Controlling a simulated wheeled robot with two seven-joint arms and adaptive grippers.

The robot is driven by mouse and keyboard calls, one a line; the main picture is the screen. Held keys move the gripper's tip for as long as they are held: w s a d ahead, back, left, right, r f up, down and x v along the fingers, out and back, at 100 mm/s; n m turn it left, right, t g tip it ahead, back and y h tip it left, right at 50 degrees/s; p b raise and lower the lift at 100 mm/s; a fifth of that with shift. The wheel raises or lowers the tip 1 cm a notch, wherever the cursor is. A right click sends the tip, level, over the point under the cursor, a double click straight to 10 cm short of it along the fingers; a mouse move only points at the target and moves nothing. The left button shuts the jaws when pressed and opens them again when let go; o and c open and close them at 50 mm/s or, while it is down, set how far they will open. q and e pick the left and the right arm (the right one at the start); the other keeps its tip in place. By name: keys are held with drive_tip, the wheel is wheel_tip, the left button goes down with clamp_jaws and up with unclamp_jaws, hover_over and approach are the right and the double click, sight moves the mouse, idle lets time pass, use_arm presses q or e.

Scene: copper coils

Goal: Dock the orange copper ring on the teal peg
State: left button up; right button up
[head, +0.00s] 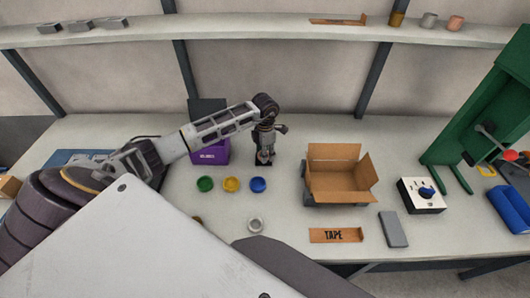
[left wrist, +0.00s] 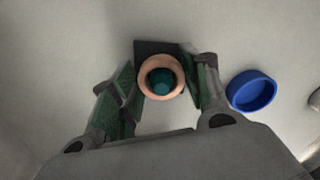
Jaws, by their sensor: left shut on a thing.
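In the left wrist view the orange copper ring (left wrist: 144,90) sits between the green-padded fingers of my left gripper (left wrist: 161,76), which is shut on it. The teal peg (left wrist: 161,82) shows through the ring's hole, roughly centred and slightly low. A dark square base (left wrist: 146,46) shows behind the ring. I cannot tell whether the ring is around the peg or still above it. In the head view my left gripper (head: 264,160) points down at the table, and ring and peg are too hidden to make out. My right gripper is not in view.
Green (head: 205,184), yellow (head: 231,185) and blue (head: 258,185) round dishes lie in front of the gripper. A purple bin (head: 211,153) stands left. An open cardboard box (head: 336,187) stands right. A pale ring (head: 255,225) lies nearer me, with clear table around it.

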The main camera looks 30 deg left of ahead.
use_arm(q)
drive_tip(key=shift+f, duration=0.2)
idle(0.5)
drive_tip(key=shift+f+b, duration=0.35)
drive_tip(key=shift+b, duration=0.05)
drive_tip(key=o, duration=0.9)
drive_tip(key=shift+c, duration=0.2)
drive_tip(key=shift+r, duration=0.1)
drive_tip(key=shift+r+p, duration=0.75)
drive_tip(key=shift+r, duration=0.4)
drive_tip(key=shift+r+p, duration=0.75)
drive_tip(key=shift+r, duration=0.65)
drive_tip(key=shift+r+p, duration=1.55)
drive_tip(key=shift+r, duration=1.35)
